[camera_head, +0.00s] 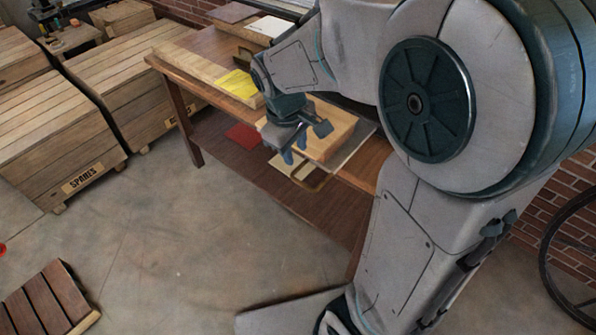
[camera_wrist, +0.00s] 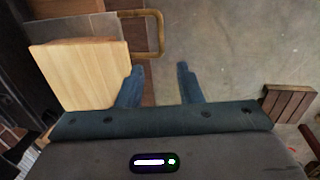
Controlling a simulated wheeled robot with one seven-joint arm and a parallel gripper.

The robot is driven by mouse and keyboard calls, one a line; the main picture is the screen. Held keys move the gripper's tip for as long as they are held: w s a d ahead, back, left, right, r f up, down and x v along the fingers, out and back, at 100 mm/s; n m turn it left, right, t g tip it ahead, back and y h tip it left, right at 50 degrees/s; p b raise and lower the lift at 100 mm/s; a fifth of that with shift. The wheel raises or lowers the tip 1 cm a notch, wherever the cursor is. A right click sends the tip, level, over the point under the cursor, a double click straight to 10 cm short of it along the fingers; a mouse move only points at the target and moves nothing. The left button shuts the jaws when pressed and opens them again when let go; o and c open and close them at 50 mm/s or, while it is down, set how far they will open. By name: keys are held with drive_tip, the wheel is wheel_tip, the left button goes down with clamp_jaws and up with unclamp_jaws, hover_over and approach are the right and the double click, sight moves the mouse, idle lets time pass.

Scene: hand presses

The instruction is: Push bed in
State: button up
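A press bed shows as a grey plate (camera_head: 352,152) with a thick pale wooden block (camera_head: 325,135) on it, at the table's front edge. In the wrist view the block (camera_wrist: 82,70) lies left of my fingers and the grey plate (camera_wrist: 75,28) shows beyond it. A brass loop handle (camera_wrist: 153,35) sticks out beside the plate. It also shows below my gripper in the head view (camera_head: 318,183). My gripper (camera_head: 287,157) is open and empty in front of the table edge. In the wrist view its fingertips (camera_wrist: 160,70) are apart, with the handle beyond them. My arm hides part of the press.
The wooden table (camera_head: 170,85) holds a yellow sheet (camera_head: 238,84) and a white-topped stack (camera_head: 270,27). A red item (camera_head: 243,136) lies on its lower shelf. Wooden crates (camera_head: 60,160) stand left and a slatted pallet (camera_head: 45,300) lies front left. The floor between is clear.

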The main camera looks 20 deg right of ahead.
sight(301, 182)
drive_tip(key=f, duration=0.4)
drive_tip(key=w+d+f, duration=0.1)
drive_tip(key=f, duration=0.7)
drive_tip(key=shift+w+d+f+b, duration=0.15)
drive_tip(key=shift+d+b, duration=0.2)
clamp_jaws()
